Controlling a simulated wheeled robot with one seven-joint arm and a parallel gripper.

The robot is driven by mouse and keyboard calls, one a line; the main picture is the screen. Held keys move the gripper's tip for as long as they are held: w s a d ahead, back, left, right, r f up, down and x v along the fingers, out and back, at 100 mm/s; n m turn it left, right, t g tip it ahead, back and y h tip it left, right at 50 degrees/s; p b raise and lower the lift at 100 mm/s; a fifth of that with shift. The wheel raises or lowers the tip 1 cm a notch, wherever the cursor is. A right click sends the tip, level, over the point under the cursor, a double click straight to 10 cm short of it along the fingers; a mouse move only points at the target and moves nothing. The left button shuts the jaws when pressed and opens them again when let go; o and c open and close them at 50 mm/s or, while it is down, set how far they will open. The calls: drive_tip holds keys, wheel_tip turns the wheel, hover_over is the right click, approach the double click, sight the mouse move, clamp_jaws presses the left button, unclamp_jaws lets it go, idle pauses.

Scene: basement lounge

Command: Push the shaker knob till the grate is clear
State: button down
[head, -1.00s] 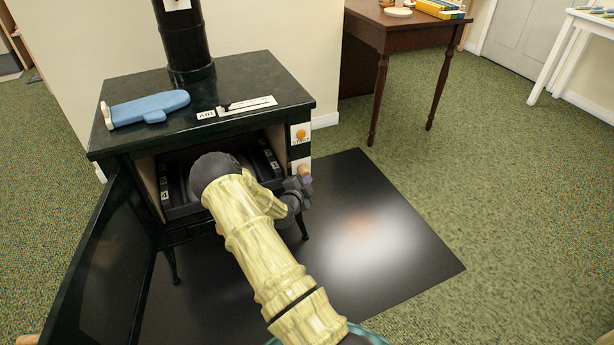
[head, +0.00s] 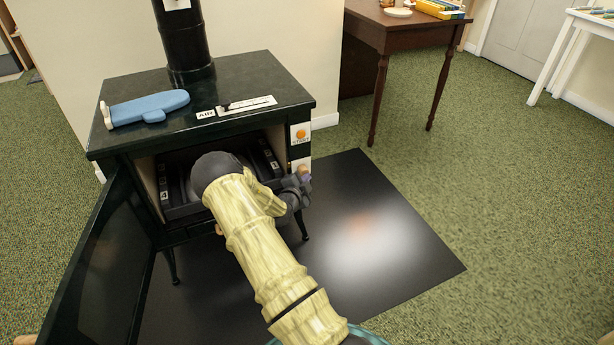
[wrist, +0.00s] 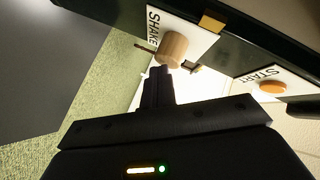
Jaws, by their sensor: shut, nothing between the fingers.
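The wooden shaker knob (wrist: 174,48) sticks out from a white plate marked SHAKE in the wrist view. In the head view the knob (head: 304,170) is on the stove's right front post, below the orange START button (head: 300,134). My gripper (wrist: 160,72) is shut and empty, with its fingertips at the knob's near end; they look to be touching it or very close. In the head view my gripper (head: 303,180) is at the knob. The grate lies inside the open stove (head: 240,85); my arm hides most of the firebox, so its state cannot be told.
The stove door (head: 95,270) stands open at the left. A blue mitt (head: 150,108) and the AIR slider (head: 238,106) are on the stove top. A dark floor plate (head: 390,235) lies in front, with clear carpet to the right. A brown table (head: 400,38) stands behind.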

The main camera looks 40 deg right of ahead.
drive_tip(key=shift+w+d, duration=0.1)
drive_tip(key=shift+w, duration=0.5)
idle(0.6)
drive_tip(key=s, duration=0.3)
drive_tip(key=shift+s+a, duration=0.2)
drive_tip(key=shift+a, duration=0.2)
idle(0.4)
drive_tip(key=shift+w, duration=0.1)
idle(0.4)
drive_tip(key=shift+w+d, duration=0.1)
drive_tip(key=shift+w, duration=0.2)
drive_tip(key=shift+w+d+b, duration=0.25)
drive_tip(key=shift+w+b, duration=0.35)
drive_tip(key=shift+w, duration=0.7)
idle(1.7)
drive_tip(key=shift+s, duration=0.1)
drive_tip(key=shift+s+a+p, duration=0.2)
drive_tip(key=shift+s, duration=0.6)
drive_tip(key=shift+s+a+p, duration=0.15)
drive_tip(key=shift+s+p, duration=0.05)
drive_tip(key=shift+s, duration=0.6)
